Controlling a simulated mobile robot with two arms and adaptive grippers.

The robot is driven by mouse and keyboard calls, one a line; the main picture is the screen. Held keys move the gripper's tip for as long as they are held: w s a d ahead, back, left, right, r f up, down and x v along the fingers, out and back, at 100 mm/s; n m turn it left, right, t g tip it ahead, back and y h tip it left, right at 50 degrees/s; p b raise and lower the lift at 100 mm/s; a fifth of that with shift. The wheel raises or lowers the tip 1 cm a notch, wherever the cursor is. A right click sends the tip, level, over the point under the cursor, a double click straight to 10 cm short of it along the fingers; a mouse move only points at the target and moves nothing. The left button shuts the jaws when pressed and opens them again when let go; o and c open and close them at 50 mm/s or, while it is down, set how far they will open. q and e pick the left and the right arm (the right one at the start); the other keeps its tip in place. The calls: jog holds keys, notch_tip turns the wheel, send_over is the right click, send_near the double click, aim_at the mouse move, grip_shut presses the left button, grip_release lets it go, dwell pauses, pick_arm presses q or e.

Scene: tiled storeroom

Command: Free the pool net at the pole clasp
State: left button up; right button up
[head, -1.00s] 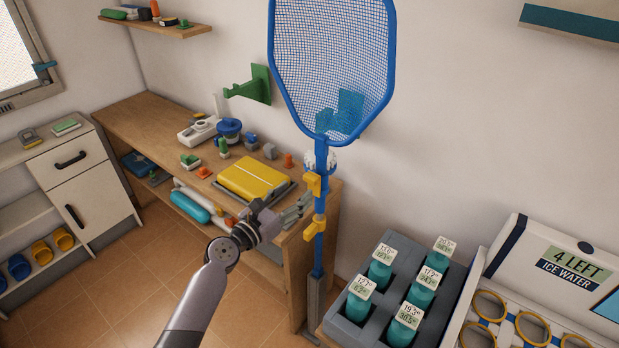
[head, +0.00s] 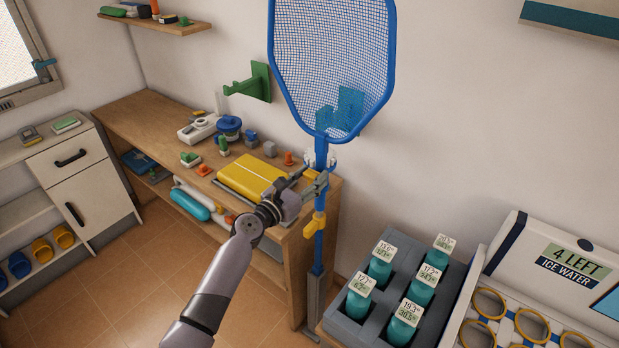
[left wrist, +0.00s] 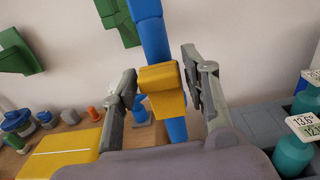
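The pool net (head: 332,60) has a blue frame and mesh and stands upright on a blue pole (head: 319,250) against the wall. The pole has two yellow clasps. The lower clasp (head: 319,225) shows clearly in the head view; the upper one is mostly hidden behind my left gripper (head: 313,182). In the left wrist view, a yellow clasp (left wrist: 162,88) on the blue pole (left wrist: 153,35) lies between the two spread fingers of my left gripper (left wrist: 160,95). Gaps show on both sides, so the fingers do not appear to touch it. My right gripper is not in view.
A wooden bench (head: 150,110) with a yellow case (head: 250,178) and small items stands left of the pole. A grey crate (head: 372,325) of teal bottles and a white ice water box (head: 510,245) stand to the right. A green wall bracket (head: 260,82) is behind.

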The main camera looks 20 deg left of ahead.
pick_arm(q)
grip_shut()
dwell(0.3)
dwell(0.3)
